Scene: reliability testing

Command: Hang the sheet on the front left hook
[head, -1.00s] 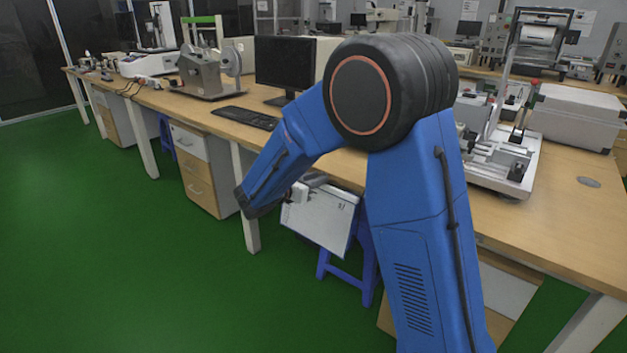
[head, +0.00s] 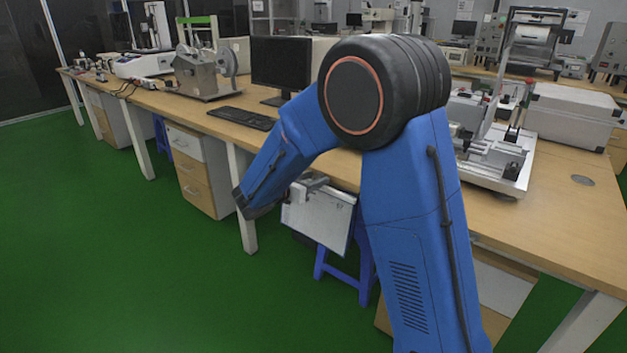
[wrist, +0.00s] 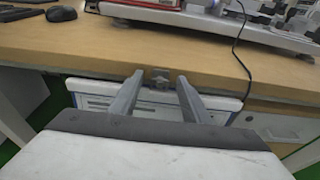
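The sheet (head: 318,217) is a pale, flat panel that hangs below the front edge of the workbench in the head view. In the wrist view the sheet (wrist: 92,101) has blue edges and lies just under the bench edge, beyond my fingers. A small grey hook (wrist: 158,77) is on the bench's front edge, at the middle of the sheet's top. My gripper (wrist: 160,76) points at this spot with its fingers apart, one on each side of the hook. Whether the sheet's weight rests on the hook cannot be told. In the head view my gripper (head: 308,186) is small and partly hidden.
The wooden workbench (head: 555,215) carries a monitor (head: 280,62), a keyboard (head: 241,118) and test machines. A blue stool (head: 343,272) stands under the bench behind the sheet. A black cable (wrist: 240,55) hangs over the bench edge on the right. The green floor at left is clear.

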